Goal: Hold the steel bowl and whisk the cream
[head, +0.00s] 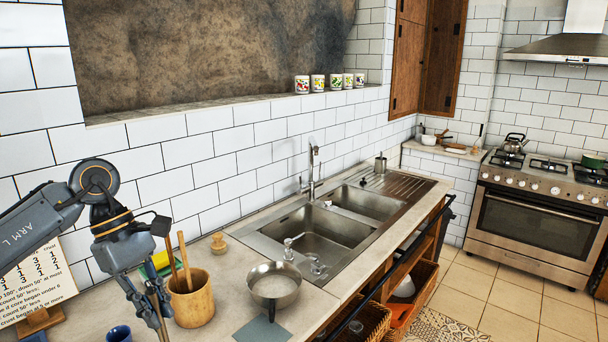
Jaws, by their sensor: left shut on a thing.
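I cannot make out a whisk. My right gripper is out of view.
A grey mat (262,331) lies in front of the bowl. A dark blue cup (118,334) is at the lower left, near a printed card on a stand (39,285). A wooden knob-like item (218,243) and the double sink (318,235) are behind the bowl.

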